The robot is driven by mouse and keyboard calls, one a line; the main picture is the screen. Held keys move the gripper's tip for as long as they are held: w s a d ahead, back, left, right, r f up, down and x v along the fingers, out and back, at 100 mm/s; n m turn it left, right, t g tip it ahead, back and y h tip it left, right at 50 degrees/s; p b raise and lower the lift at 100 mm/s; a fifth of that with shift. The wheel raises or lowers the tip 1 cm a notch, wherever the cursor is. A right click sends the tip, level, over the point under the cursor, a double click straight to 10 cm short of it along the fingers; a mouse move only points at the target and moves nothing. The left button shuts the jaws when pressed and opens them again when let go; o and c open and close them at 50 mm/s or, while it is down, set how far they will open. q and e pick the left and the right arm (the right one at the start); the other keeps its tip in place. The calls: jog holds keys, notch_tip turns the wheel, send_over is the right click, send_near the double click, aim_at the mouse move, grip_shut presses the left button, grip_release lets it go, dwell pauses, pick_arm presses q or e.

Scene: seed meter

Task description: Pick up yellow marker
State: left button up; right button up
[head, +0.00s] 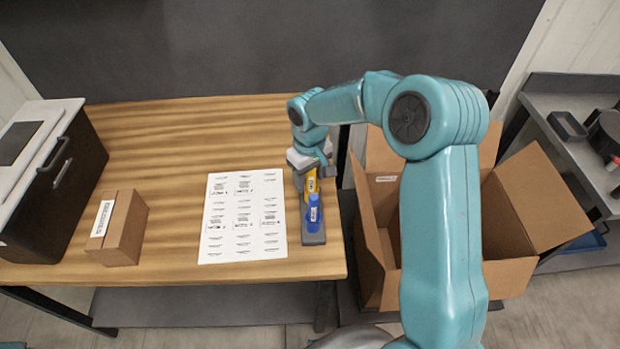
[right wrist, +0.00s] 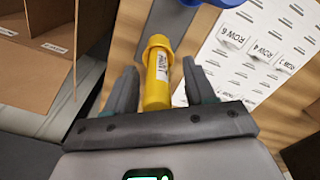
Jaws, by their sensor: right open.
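The yellow marker (head: 311,184) is a short yellow cylinder with a white label, on a narrow dark grey tray (head: 313,239) at the right edge of the wooden table. In the right wrist view the yellow marker (right wrist: 158,75) lies between the two dark fingers of my right gripper (right wrist: 155,88). The fingers are open, with a gap on each side of it. In the head view my right gripper (head: 312,172) is over the far end of the tray and partly hides the marker. A blue marker (head: 313,214) is on the same tray, nearer the front. My left gripper is not in view.
A white printed sheet (head: 243,217) lies left of the tray. A small cardboard box (head: 119,228) and a dark case with a white top (head: 52,180) stand at the left. A large open cardboard box (head: 508,225) stands right of the table. The table's back middle is clear.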

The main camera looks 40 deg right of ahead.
jog(key=shift+s+d+r, duration=0.1)
jog(key=shift+s, duration=0.15)
jog(key=shift+c, duration=0.3)
jog(key=c, duration=0.5)
grip_shut()
jog(key=shift+w, duration=0.1)
